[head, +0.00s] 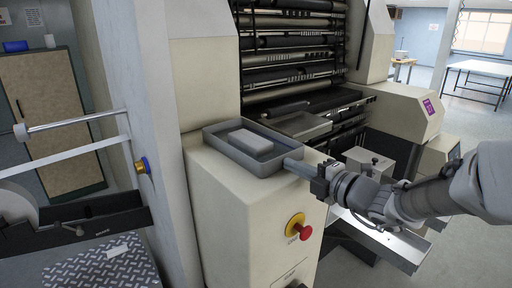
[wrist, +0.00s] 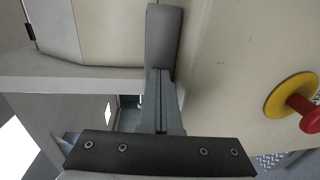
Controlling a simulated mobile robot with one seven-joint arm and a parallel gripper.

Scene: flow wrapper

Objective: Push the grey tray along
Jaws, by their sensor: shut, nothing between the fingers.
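The grey tray (head: 222,149) is a shallow rectangular tray lying flat on top of a cream machine cabinet. A pale block (head: 250,141) lies inside it. My gripper (head: 291,163) reaches in from the right, its fingers shut and empty. The fingertips are at the tray's right end and appear to touch its outer wall; exact contact is hard to tell.
The cream cabinet (head: 228,210) has a red button (head: 300,228) on a yellow ring on its front. A machine column (head: 205,75) stands behind the tray. Dark rollers (head: 290,45) and a metal plate (head: 300,125) are at the back right. The cabinet top's left edge is close to the tray.

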